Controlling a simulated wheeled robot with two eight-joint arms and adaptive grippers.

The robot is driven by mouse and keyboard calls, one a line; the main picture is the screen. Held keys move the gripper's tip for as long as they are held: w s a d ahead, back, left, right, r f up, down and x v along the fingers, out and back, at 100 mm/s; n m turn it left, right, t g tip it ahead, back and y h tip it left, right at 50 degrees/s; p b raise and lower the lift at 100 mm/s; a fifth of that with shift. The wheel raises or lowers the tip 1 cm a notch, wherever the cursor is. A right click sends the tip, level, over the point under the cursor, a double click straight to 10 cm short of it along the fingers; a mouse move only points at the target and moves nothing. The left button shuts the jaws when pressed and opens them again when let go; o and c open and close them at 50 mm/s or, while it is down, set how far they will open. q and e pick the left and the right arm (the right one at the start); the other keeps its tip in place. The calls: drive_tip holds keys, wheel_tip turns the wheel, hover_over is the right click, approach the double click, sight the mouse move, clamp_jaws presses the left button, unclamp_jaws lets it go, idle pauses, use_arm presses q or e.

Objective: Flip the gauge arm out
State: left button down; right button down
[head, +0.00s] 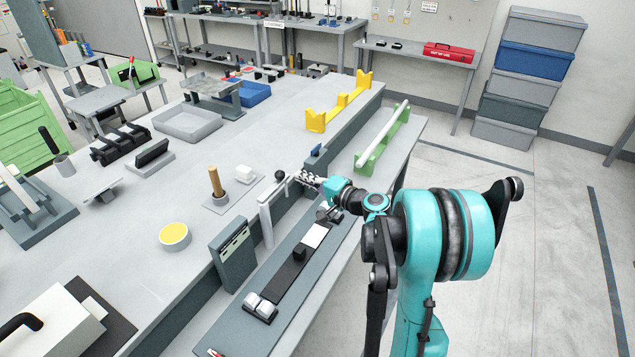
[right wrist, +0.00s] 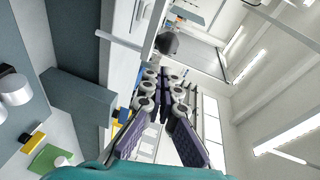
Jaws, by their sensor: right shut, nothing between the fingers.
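The gauge arm looks to be the pale bar (head: 274,195) at the top of a light post (head: 266,224) beside the dark slab on the bench. A black ball knob (head: 280,176) shows at its far end. In the right wrist view the knob (right wrist: 167,43) is just beyond the fingertips, and a pale bar (right wrist: 119,40) lies to the left. My right gripper (head: 301,177) is shut and empty, close to the right of the knob. I cannot tell whether they touch. In the right wrist view its purple-padded fingers (right wrist: 164,78) point at the knob. My left gripper is out of view.
A dark grey upright box (head: 233,255) stands left of the post. A long dark plate (head: 232,322) carries a black strip with blocks in front. A wooden peg (head: 215,181), a white cube (head: 244,173) and a yellow-topped dish (head: 174,236) stand left. A yellow rack (head: 338,108) is behind.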

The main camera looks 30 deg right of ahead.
drive_tip(key=shift+w+a+f, duration=0.1)
drive_tip(key=shift+w+a, duration=0.15)
drive_tip(key=shift+a, duration=0.2)
drive_tip(key=w, duration=0.2)
drive_tip(key=shift+w+a, duration=0.1)
drive_tip(key=shift+w, duration=0.25)
